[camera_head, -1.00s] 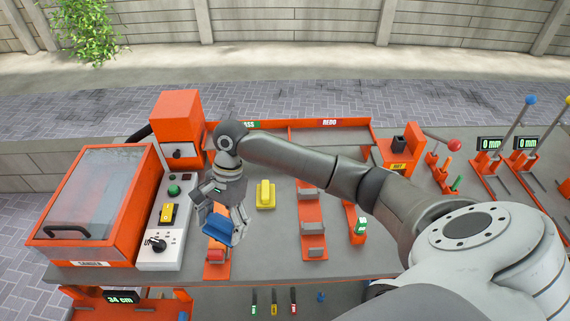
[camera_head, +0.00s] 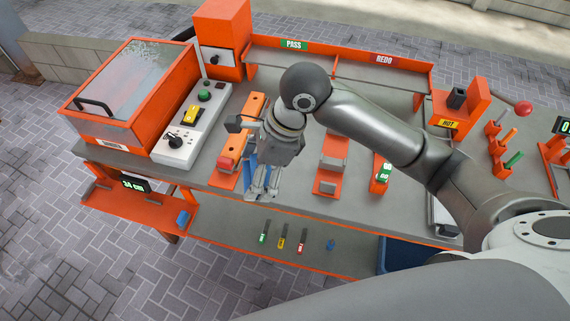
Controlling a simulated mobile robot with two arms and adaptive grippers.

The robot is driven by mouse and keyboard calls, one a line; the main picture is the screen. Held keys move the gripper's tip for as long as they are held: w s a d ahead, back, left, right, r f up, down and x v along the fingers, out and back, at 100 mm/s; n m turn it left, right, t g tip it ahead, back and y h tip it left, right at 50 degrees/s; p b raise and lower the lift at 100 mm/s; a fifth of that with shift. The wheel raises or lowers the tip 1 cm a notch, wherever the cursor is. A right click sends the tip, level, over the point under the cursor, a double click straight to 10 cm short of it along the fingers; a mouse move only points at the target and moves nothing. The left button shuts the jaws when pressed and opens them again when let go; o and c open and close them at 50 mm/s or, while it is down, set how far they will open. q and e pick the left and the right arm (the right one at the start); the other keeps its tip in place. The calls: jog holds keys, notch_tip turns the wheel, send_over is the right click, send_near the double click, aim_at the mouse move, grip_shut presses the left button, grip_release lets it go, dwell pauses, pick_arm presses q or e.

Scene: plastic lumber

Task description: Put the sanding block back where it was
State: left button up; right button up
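My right gripper (camera_head: 263,192) hangs over the front edge of the bench, pointing down, on the arm that comes in from the right. A blue block (camera_head: 250,176) shows between and beside its fingers and seems held by them; most of it is hidden. I cannot tell for sure whether this is the sanding block. My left gripper is not in view.
A second orange holder with grey stops (camera_head: 331,164) stands right of the gripper. A white control panel (camera_head: 190,135) and an orange lidded box (camera_head: 130,90) are at left. A lower shelf (camera_head: 220,222) holds several small items; another blue block (camera_head: 183,218) lies at its left.

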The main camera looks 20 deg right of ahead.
jog(key=w+d+f, duration=0.2)
jog(key=w, duration=0.1)
jog(key=w+d+f, duration=0.5)
jog(key=w+f, duration=0.1)
jog(key=shift+w+d+f+p, duration=0.15)
jog(key=shift+w+f+p, duration=0.1)
jog(key=shift+p, duration=0.15)
jog(key=shift+w+d+f, duration=0.25)
jog(key=shift+f, duration=0.15)
jog(key=shift+f+p, duration=0.4)
jog(key=shift+f, duration=1.2)
jog(key=o, duration=0.9)
jog(key=shift+f, duration=0.1)
jog(key=shift+o, duration=0.2)
